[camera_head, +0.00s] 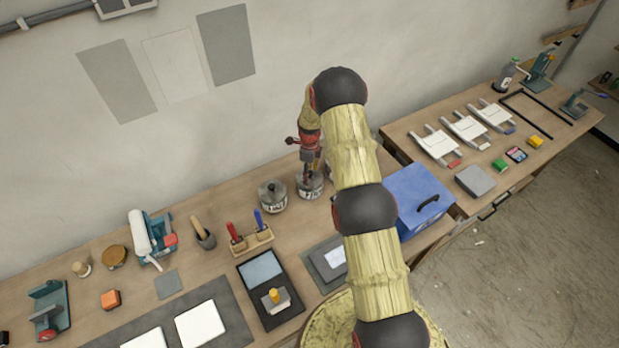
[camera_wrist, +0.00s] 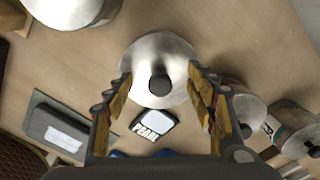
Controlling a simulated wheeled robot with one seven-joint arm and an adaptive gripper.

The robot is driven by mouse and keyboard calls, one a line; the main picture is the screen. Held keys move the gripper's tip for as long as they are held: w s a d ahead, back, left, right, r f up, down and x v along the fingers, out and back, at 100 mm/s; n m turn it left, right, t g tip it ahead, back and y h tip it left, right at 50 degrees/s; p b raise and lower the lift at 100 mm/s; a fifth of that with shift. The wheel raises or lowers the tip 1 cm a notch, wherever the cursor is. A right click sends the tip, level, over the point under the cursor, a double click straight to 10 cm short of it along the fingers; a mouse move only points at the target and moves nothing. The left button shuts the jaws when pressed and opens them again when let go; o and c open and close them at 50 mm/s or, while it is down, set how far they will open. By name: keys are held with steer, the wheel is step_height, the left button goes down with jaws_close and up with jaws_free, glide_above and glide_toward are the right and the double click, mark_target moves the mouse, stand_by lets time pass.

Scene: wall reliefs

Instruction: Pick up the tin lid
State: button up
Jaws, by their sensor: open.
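The tin lid (camera_wrist: 150,58) is a round, pale metal disc with a dark knob at its middle, seen from above in the wrist view. It sits on a tin (camera_head: 311,190) with a dark-lettered label, on the workbench near the wall. My gripper (camera_wrist: 160,76) is open, with its fingers on either side of the knob in the wrist view. In the head view my gripper (camera_head: 310,172) points down just over this tin. I cannot tell whether the fingers touch the lid. The gripper partly hides the lid in the head view.
More containers (camera_wrist: 292,128) show at the right in the wrist view. A blue box (camera_head: 415,197) stands right of my arm. A wooden holder with red and blue tools (camera_head: 250,240) is in front.

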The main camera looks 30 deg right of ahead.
steer(key=shift+s+f, duration=0.2)
steer(key=shift+s, duration=0.05)
jaws_close()
